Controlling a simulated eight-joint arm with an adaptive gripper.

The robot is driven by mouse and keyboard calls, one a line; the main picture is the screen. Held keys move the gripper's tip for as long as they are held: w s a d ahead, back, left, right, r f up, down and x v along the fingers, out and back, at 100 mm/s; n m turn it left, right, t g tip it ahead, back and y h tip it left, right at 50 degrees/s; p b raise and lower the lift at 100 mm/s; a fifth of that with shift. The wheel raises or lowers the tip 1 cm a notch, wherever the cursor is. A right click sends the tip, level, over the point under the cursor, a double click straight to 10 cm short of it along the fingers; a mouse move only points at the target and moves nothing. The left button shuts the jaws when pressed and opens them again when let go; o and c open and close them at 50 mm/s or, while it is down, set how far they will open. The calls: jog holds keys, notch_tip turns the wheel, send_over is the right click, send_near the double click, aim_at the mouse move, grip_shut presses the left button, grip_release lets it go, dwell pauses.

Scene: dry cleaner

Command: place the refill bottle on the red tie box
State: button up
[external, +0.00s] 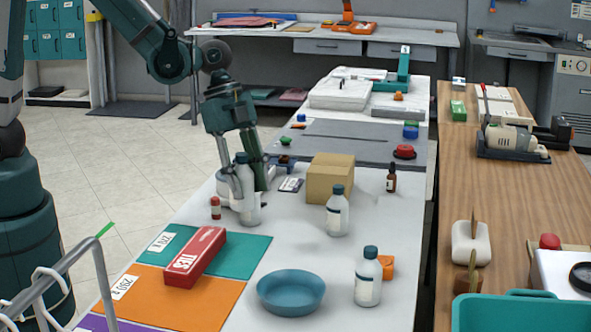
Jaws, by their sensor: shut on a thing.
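A white bottle (248,205) with a dark cap stands upright between the fingers of my gripper (249,182), which is shut on it. Its base looks at or just above the white table; I cannot tell which. Two similar white bottles with blue-grey caps and labels stand on the table, one near the middle (338,214) and one nearer the front (368,281). No label tells me for sure which is the refill bottle. The red tie box (196,258), marked "TIES", lies across the teal and orange mats, in front of and left of my gripper. Its top is bare.
A cardboard box (330,180) stands right of my gripper, with a brown dropper bottle (391,180) beyond. A small red bottle (215,208) stands just left of the held bottle. A blue bowl (291,292) is at the front. A metal rail (101,280) rises at front left.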

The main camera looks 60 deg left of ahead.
jog(key=s+a+r+m+g, duration=0.1)
jog(key=s+a+m, duration=0.2)
jog(key=s, duration=0.9)
jog(key=shift+s+m+h, duration=0.25)
jog(key=shift+m+h, duration=0.05)
jog(key=shift+m, duration=0.2)
jog(key=b, duration=0.1)
send_over(198, 252)
jog(key=shift+f, duration=2.85)
jog(key=shift+f, duration=0.1)
jog(key=shift+f+b, duration=0.55)
jog(key=shift+f, duration=1.45)
jog(key=shift+f, duration=0.1)
jog(key=o, duration=1)
